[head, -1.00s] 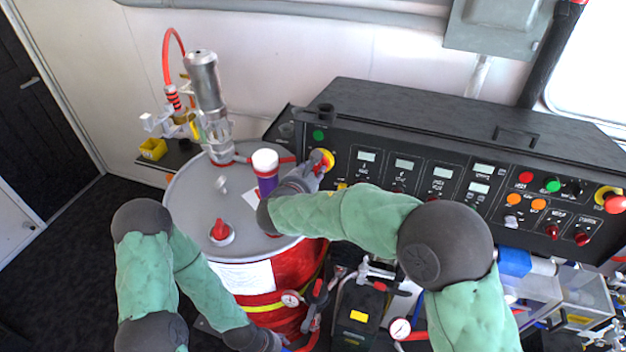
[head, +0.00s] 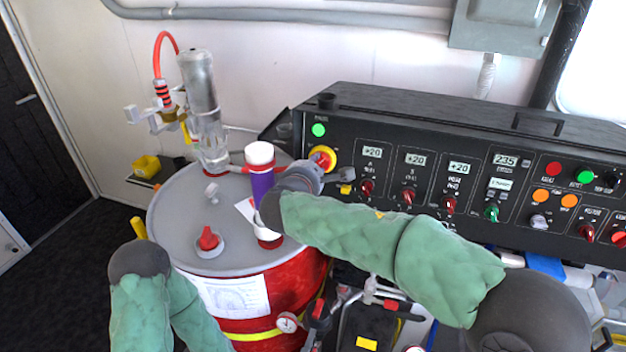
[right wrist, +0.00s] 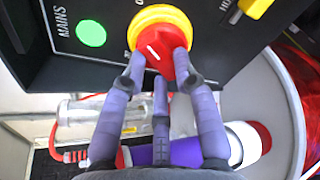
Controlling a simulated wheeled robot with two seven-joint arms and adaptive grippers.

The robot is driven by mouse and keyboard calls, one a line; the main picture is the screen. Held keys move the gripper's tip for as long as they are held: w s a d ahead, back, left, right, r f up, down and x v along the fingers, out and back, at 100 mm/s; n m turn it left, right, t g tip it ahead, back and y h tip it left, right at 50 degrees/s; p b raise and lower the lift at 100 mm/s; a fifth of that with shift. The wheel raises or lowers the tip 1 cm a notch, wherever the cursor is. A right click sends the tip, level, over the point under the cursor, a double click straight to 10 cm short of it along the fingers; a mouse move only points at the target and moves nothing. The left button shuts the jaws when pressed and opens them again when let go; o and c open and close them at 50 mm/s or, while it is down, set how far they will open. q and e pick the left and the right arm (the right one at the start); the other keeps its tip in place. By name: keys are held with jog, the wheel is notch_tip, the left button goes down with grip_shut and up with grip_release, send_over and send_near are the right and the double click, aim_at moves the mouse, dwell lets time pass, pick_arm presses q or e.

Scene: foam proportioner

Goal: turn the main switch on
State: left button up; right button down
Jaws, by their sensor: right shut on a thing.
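The main switch is a red knob on a yellow ring (head: 331,153) at the left end of the black control panel. In the right wrist view the red knob (right wrist: 157,52) shows a slanted white line on its face. My right gripper (head: 312,168) is shut on the knob; its fingers (right wrist: 163,72) stand around the knob's sides in the right wrist view. The MAINS lamp (right wrist: 91,33) beside it glows bright green and shows in the head view (head: 318,130). The panel displays (head: 372,152) show lit figures. My left arm is at the lower left, its gripper out of view.
A grey-topped red drum (head: 172,232) stands below the switch, with a purple and white bottle (head: 262,180) on or over it, close to my right wrist. A clear cylinder pump (head: 202,105) rises at the drum's back. Several other knobs (head: 408,196) line the panel.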

jog(key=shift+m+b, duration=0.6)
jog(key=shift+b, duration=0.25)
jog(key=c, duration=1)
grip_release()
jog(key=shift+o, duration=0.2)
jog(key=v, duration=1.2)
jog(key=shift+f, duration=0.2)
